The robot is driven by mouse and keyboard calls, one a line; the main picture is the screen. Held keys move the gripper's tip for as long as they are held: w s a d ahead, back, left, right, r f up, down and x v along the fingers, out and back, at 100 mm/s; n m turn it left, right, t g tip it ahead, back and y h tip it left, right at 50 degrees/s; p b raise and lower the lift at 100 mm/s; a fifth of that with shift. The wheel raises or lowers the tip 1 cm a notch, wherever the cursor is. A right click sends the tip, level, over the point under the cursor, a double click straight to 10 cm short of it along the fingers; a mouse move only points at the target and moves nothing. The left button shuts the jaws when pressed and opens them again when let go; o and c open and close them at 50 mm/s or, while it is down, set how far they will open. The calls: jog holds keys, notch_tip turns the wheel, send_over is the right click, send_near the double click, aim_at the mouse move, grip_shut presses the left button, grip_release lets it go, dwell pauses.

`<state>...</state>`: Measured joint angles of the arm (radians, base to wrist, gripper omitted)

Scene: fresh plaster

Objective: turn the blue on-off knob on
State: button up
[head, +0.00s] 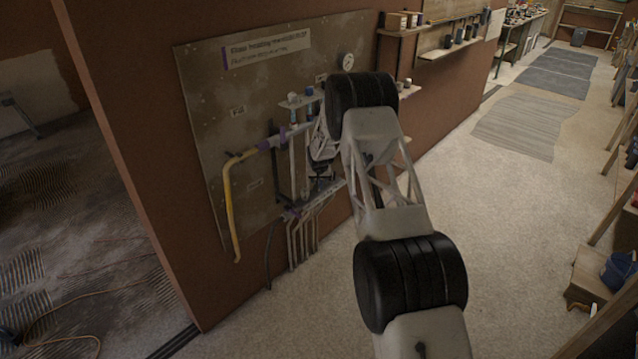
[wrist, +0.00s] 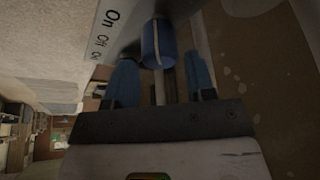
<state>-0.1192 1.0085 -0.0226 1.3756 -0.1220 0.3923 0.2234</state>
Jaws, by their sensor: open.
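The blue knob (wrist: 158,45) shows in the wrist view as a rounded blue body with a pale line running along it. It sits between and just beyond the tips of my gripper's two blue fingers. My gripper (wrist: 160,66) is open, with one finger on each side and a visible gap to the knob. A pale label plate (wrist: 104,38) left of the knob reads "On", "Off" and "On". In the head view my arm reaches to the pipe board (head: 215,120), and my gripper (head: 321,172) is small and dark there. I cannot make out the knob in that view.
A round gauge (head: 347,61) is at the board's upper right. Shelves (head: 455,48) hang further right. The floor (head: 500,190) right of my arm is clear.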

jog(key=shift+x, duration=1.45)
jog(key=shift+c, duration=0.3)
jog(key=c, duration=0.6)
